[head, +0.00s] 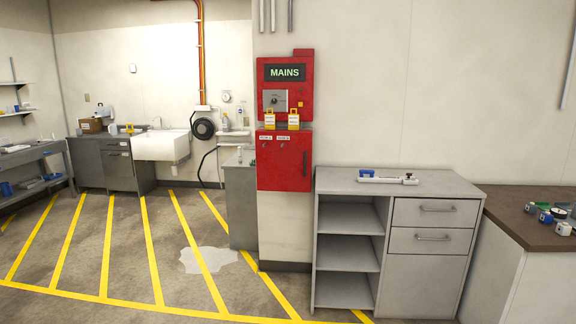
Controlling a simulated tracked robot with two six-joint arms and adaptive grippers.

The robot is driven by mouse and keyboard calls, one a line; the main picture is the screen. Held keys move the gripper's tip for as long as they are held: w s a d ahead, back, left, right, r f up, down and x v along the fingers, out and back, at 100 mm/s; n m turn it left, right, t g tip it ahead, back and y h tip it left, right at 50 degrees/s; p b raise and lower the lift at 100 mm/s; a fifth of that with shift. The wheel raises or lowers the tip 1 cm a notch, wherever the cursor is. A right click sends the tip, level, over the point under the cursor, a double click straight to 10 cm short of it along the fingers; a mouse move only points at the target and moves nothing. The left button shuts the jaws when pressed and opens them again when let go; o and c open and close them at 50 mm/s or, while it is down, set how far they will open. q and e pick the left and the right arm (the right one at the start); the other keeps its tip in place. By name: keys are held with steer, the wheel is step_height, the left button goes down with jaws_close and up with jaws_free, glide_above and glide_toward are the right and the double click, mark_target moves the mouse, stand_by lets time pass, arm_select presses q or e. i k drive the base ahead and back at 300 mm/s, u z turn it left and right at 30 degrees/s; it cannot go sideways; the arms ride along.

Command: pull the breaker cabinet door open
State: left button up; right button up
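Two yellow-and-white tags or padlocks (281,119) sit on the ledge below the switch. The lower red door (283,172) looks shut, with two small white labels near its top. A thin dark handle (305,163) is on the door's right side. Neither of my grippers is in view.
A grey drawer cabinet (433,265) with open shelves stands right of the red cabinet, with a white and blue item (388,178) on top. A brown-topped counter (510,216) is at far right. A puddle (208,260) lies on the yellow-striped floor at left.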

mark_target(283, 158)
steer(key=u, duration=0.2)
steer(key=i, duration=1.85)
steer(key=u, duration=0.35)
steer(key=i, duration=1.95)
steer(key=z, duration=0.3)
